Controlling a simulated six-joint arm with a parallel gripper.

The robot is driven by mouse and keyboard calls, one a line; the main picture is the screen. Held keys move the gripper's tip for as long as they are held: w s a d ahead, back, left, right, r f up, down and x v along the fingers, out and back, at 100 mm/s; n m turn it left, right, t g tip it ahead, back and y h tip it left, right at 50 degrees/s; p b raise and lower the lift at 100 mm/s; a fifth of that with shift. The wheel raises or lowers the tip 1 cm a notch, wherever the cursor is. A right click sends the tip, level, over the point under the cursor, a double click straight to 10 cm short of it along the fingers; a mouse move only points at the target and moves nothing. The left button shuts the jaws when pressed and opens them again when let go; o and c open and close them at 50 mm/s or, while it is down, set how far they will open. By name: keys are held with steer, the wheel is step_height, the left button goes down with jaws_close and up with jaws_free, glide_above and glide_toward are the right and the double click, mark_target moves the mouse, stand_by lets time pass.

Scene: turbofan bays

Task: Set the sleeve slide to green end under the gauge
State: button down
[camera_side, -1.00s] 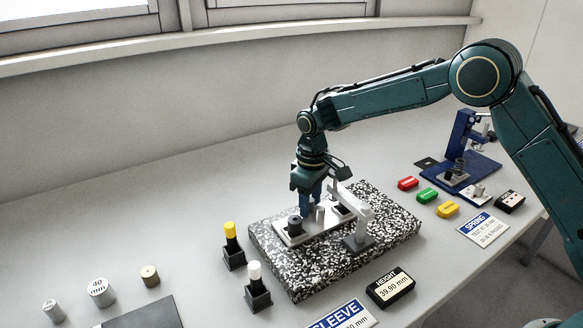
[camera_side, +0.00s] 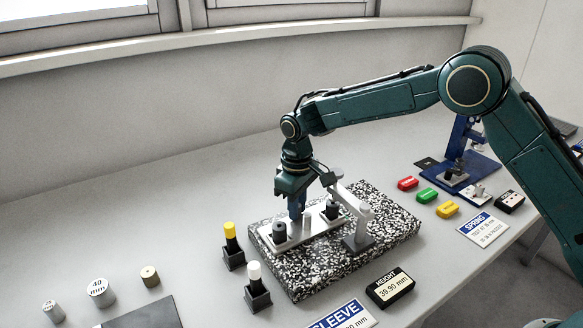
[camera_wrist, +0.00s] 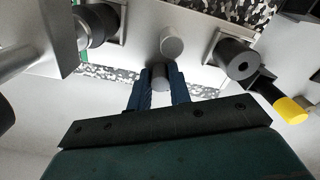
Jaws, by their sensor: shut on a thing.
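The slide (camera_side: 291,241) is a pale flat plate on the speckled block. A dark sleeve (camera_side: 279,232) stands at its left end, and it also shows in the wrist view (camera_wrist: 237,58). A second dark sleeve (camera_side: 332,208) stands at the other end, close to the grey gauge stand (camera_side: 359,235); it shows at upper left in the wrist view (camera_wrist: 97,24). I cannot tell whether it is exactly under the gauge tip. My gripper (camera_side: 297,216) is shut on a grey knob (camera_wrist: 160,82) between the sleeves. A green edge (camera_wrist: 82,58) shows slightly in the wrist view.
The speckled block (camera_side: 300,285) has bare room in front of the slide. A yellow-topped marker (camera_side: 231,232) and a white-topped marker (camera_side: 255,272) stand close to its left. A height readout (camera_side: 390,290) showing 39.90 mm lies in front.

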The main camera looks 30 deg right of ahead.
steer(key=shift+a, duration=0.3)
steer(key=c, duration=1.3)
jaws_free()
steer(key=shift+r, duration=0.15)
steer(key=shift+d+r, duration=0.1)
steer(key=shift+r, duration=0.15)
step_height(320, 180, up, 13)
steer(key=shift+r, duration=0.1)
